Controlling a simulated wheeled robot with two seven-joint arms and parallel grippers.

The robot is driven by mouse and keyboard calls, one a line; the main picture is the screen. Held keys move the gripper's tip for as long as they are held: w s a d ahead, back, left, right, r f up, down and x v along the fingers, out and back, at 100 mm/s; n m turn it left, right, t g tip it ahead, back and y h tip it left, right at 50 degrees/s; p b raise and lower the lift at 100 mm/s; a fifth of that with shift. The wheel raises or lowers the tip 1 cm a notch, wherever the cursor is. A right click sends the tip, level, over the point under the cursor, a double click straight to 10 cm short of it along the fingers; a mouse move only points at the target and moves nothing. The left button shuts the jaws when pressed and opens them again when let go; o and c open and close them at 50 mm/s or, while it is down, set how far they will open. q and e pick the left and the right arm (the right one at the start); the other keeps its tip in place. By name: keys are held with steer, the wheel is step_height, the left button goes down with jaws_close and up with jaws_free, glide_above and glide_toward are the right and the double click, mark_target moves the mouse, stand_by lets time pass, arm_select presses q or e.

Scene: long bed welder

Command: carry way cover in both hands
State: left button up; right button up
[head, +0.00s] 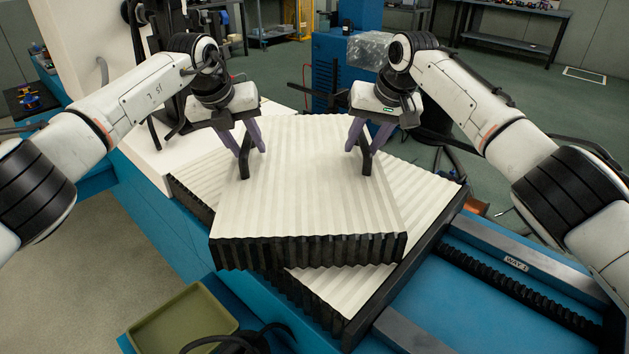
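The way cover (310,205) is a cream corrugated panel with a black ribbed front edge and two black upright handles. It lies over a similar cream corrugated cover (420,190), turned at an angle to it. I cannot tell whether the two touch. My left gripper (250,150) has its purple fingers apart on either side of the left handle (244,167). My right gripper (362,150) has its fingers apart around the right handle (366,165). A gap seems to show beside each handle, so both look open. The lower cover's middle is hidden.
The blue machine bed (470,300) runs along the right, with a black rack (520,290) and a "WAY 1" label. An olive tray (185,325) and black cable (245,340) are at the front left. A blue cabinet (330,75) stands behind.

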arm_select(q)
steer(key=v, duration=1.1)
steer(key=shift+s+r, duration=0.15)
steer(key=shift+r, duration=0.2)
arm_select(e)
steer(key=v, duration=1.2)
arm_select(q)
steer(key=shift+a, duration=0.1)
